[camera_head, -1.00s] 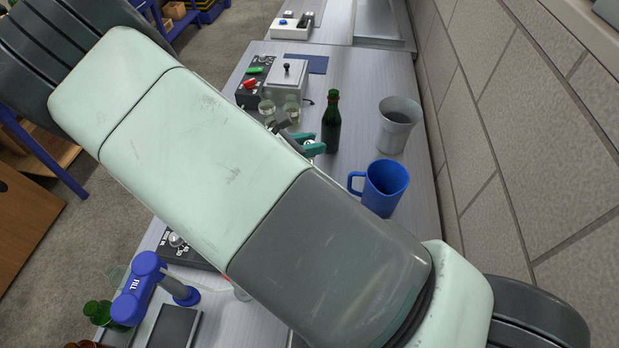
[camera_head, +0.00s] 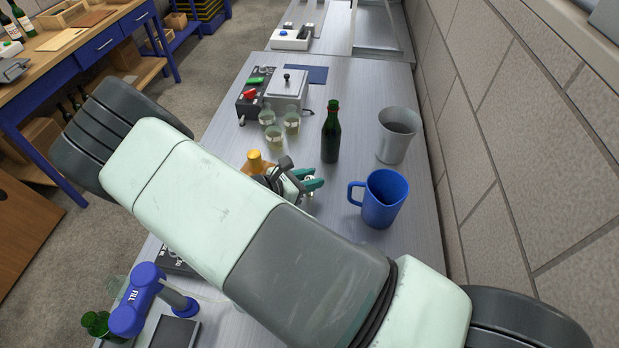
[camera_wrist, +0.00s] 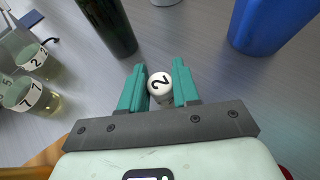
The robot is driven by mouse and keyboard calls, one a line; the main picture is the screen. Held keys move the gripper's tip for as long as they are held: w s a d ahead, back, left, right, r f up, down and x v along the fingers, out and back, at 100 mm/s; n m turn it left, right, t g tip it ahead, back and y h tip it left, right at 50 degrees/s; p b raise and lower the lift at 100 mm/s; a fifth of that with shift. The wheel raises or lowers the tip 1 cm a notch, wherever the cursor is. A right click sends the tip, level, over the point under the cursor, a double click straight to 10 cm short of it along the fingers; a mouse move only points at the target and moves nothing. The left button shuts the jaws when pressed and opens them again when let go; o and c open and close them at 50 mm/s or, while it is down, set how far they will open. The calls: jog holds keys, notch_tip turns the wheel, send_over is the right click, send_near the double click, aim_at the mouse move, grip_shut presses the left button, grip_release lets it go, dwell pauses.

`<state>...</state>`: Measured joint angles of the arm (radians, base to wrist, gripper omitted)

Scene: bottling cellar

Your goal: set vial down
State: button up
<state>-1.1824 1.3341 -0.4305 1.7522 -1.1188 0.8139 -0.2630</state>
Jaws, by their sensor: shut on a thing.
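My gripper (camera_head: 314,182) is over the middle of the grey bench, its teal fingers partly hidden behind my arm. In the wrist view my gripper (camera_wrist: 159,88) is shut on a vial (camera_wrist: 159,82), seen from above as a white cap marked 2 between the fingers. The vial's body is hidden below the cap, so I cannot tell whether its base touches the bench. Several small glass jars (camera_head: 275,138) stand beyond and left of the gripper. In the wrist view, one jar (camera_wrist: 31,60) is labelled 2 and another (camera_wrist: 20,95) 7.
A dark green bottle (camera_head: 331,140) stands just beyond the gripper. A blue mug (camera_head: 383,200) is to its right, with a grey bucket (camera_head: 397,135) behind. An orange-topped object (camera_head: 254,163) is close on the left.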

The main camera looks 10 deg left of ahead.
jog(key=o, duration=1)
jog(key=shift+o, duration=0.2)
